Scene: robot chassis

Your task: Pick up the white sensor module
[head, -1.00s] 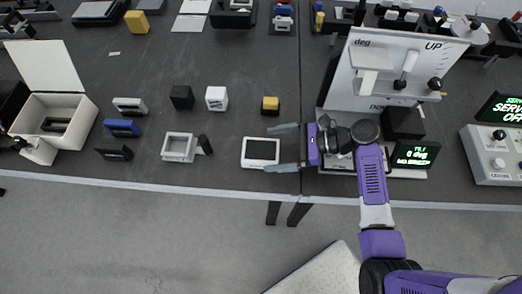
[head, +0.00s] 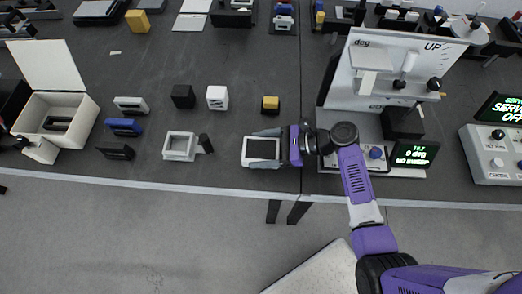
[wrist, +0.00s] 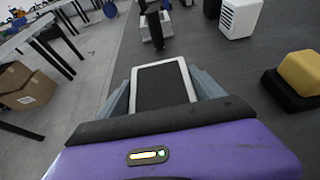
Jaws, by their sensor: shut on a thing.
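A flat white-framed module with a dark panel (head: 262,149) lies near the front edge of the dark table. My gripper (head: 255,149) reaches in from the right, its grey fingers along the module's two long sides, shut on it. In the wrist view the module (wrist: 160,86) sits between the fingers, its near end hidden by the gripper body. I cannot tell any gap under it. A white slotted block (head: 217,97) stands apart, behind and to the left; I cannot tell which of the two is called the sensor module.
A yellow-topped black block (head: 270,104), a black block (head: 182,97) and a grey open frame (head: 180,146) stand nearby. An open white box (head: 85,105) is at the left. A tall white test panel (head: 370,75) stands at the right.

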